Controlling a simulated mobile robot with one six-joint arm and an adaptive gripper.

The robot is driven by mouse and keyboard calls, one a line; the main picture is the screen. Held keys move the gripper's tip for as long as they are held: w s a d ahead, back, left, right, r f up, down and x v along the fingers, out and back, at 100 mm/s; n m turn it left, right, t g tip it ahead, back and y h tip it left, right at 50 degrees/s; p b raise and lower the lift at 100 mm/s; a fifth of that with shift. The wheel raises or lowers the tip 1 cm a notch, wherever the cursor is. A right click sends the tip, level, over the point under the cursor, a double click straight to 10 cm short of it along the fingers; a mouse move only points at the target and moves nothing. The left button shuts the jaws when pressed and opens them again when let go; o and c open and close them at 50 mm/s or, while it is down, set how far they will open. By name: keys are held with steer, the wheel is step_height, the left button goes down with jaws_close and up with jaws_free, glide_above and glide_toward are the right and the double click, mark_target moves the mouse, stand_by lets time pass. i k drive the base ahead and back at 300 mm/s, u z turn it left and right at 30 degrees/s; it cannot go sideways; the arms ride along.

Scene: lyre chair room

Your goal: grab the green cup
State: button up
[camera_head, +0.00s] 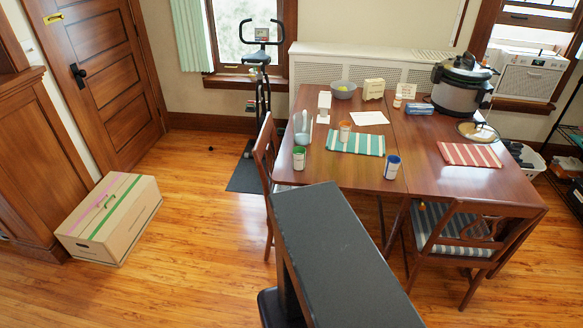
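The green cup (299,158) is a small white cup with a green rim or top. It stands upright on the near left part of the wooden table (430,150), close to the left edge. A similar cup with an orange top (345,131) stands behind it to the right. Another with a blue top (392,167) stands at the near edge, to the right. My gripper does not show in this view, so its place relative to the green cup cannot be told.
A pale object (302,125) stands just behind the green cup. A striped green mat (356,142) lies to its right. A wooden chair (265,160) is at the table's left side, another (470,236) at the front. A cardboard box (110,220) sits on open floor at left.

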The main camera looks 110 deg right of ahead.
mark_target(299, 152)
steer(key=i, duration=0.75)
steer(key=z, duration=5)
steer(key=i, duration=0.15)
steer(key=u, duration=1.65)
